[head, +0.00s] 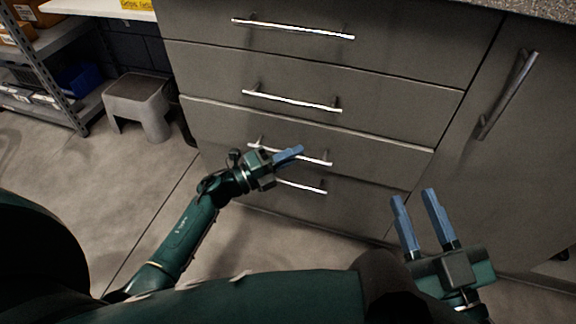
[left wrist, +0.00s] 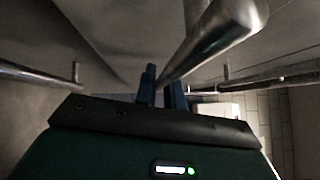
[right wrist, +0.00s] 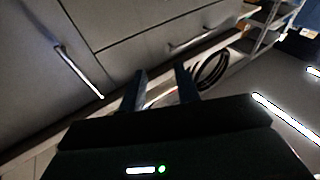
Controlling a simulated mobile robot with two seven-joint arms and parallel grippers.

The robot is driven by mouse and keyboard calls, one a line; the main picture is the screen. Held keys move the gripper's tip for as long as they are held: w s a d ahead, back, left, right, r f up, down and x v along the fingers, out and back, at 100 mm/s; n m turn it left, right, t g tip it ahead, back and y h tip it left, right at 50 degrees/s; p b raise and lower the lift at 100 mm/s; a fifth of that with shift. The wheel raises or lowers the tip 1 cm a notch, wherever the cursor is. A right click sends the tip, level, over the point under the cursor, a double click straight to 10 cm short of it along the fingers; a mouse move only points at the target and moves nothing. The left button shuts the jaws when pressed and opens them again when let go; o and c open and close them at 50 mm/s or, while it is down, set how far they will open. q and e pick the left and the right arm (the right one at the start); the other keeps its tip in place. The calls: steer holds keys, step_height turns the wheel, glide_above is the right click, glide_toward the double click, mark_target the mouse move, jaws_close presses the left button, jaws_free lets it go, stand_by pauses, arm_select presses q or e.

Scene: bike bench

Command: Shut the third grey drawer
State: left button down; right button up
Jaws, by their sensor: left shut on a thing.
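The grey cabinet has a stack of drawers, each with a silver bar handle. The third grey drawer (head: 215,128) is low in the stack; I cannot tell for sure how far it stands out. My left gripper (head: 292,154) is at its handle (head: 318,160), with the blue fingers closed on the bar and hiding part of it. In the left wrist view a large bar (left wrist: 215,38) runs down to the closed fingers (left wrist: 162,88). My right gripper (head: 416,208) is open and empty, with its fingers apart, in front of the cabinet's lower right.
The second drawer (head: 400,123) is above and the bottom drawer's handle (head: 312,187) is just below. A cupboard door (head: 480,190) with a slanted handle is on the right. A grey stool (head: 140,92) and metal shelving (head: 62,85) stand at the left. The floor between is bare.

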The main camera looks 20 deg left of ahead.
arm_select(q)
steer(key=shift+w+r, duration=0.1)
steer(key=shift+w, duration=0.6)
steer(key=c, duration=1.5)
jaws_free()
arm_select(e)
steer(key=shift+w+r+y, duration=0.1)
steer(key=shift+r+y, duration=0.2)
steer(key=shift+r, duration=0.45)
arm_select(q)
steer(key=p+v, duration=0.2)
steer(key=v, duration=1.1)
arm_select(e)
steer(key=shift+f+h, duration=0.5)
steer(key=shift+f, duration=0.05)
arm_select(q)
steer(key=shift+s, duration=0.1)
